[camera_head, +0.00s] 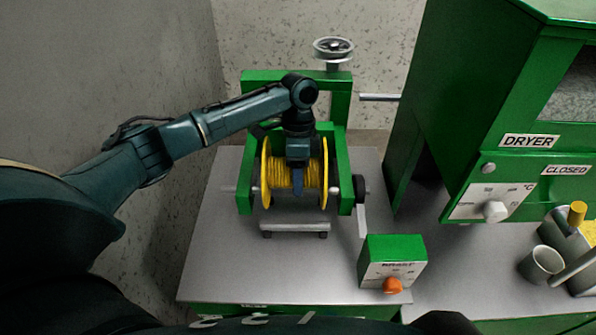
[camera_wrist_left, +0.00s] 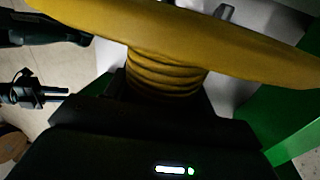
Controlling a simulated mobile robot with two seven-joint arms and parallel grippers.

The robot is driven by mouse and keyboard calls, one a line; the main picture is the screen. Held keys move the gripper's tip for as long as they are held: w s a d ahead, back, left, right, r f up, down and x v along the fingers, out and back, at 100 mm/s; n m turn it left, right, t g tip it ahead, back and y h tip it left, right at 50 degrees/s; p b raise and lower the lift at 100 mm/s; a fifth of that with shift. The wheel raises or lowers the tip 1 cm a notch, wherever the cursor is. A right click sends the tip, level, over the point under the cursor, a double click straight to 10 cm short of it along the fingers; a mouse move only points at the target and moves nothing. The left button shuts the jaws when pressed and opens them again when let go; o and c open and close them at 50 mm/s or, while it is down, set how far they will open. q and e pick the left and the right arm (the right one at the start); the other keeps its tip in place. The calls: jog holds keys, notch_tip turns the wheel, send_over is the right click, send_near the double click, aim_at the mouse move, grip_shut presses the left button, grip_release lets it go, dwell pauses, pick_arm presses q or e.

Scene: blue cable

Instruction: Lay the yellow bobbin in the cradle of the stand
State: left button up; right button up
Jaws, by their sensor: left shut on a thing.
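The yellow bobbin (camera_head: 322,172), two flanges with yellow cable wound between them, is upright between the green side plates of the stand (camera_head: 344,160). A grey axle shows on both sides of it, level with the stand's arms. My left gripper (camera_head: 297,160) reaches down from above and is shut on the bobbin at its wound middle. The fingertips are hidden. In the left wrist view the yellow flange (camera_wrist_left: 180,35) and windings fill the top middle. Whether the axle rests in the cradle is hidden. A dark gripper, likely my right one (camera_wrist_left: 48,97), shows small at the left of the wrist view.
A handwheel (camera_head: 333,47) tops the stand, and a black knob (camera_head: 360,188) is at its right. A green control box with an orange knob (camera_head: 392,286) stands in front. The green dryer (camera_head: 470,130) and a metal cup (camera_head: 541,264) are right. The table's front left is clear.

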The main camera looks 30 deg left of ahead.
pick_arm(q)
notch_tip(320, 180, down, 4)
jog(key=shift+f+b, duration=0.25)
jog(key=shift+b, duration=0.55)
dwell(0.5)
jog(key=shift+p, duration=0.45)
jog(key=shift+f, duration=0.65)
dwell(0.6)
